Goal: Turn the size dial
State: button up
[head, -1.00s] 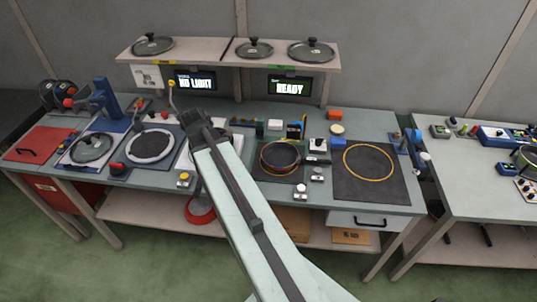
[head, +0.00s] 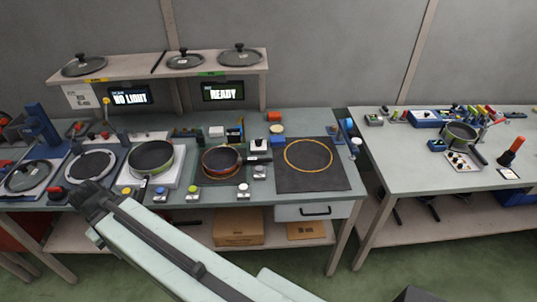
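I cannot tell which control is the size dial; no label for it is readable. Small boxes with knobs stand along the front of the left bench: one with a blue top (head: 161,192), one with a yellow-green top (head: 193,190), and white-topped ones (head: 243,190) and (head: 260,172). A white panel with several knobs (head: 463,161) lies on the right table. My gripper (head: 90,196) is the dark end of my pale arm, in front of the left bench's front edge, seen from behind. Its fingers are not clear, and nothing is visibly held.
Pans stand on a white plate (head: 150,180) and a dark mat (head: 221,182). A black mat with a yellow ring (head: 310,181) is bare. Screens read "NO LIGHT" (head: 129,97) and "READY" (head: 222,92). A floor gap separates the bench from the right table (head: 400,160).

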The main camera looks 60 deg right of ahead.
aim_at(257, 143)
jog(key=u, duration=0.15)
jog(key=k, duration=0.15)
jog(key=u, duration=1.75)
jog(key=i, duration=1.2)
jog(key=z, duration=4.2)
jog(key=i, duration=1.05)
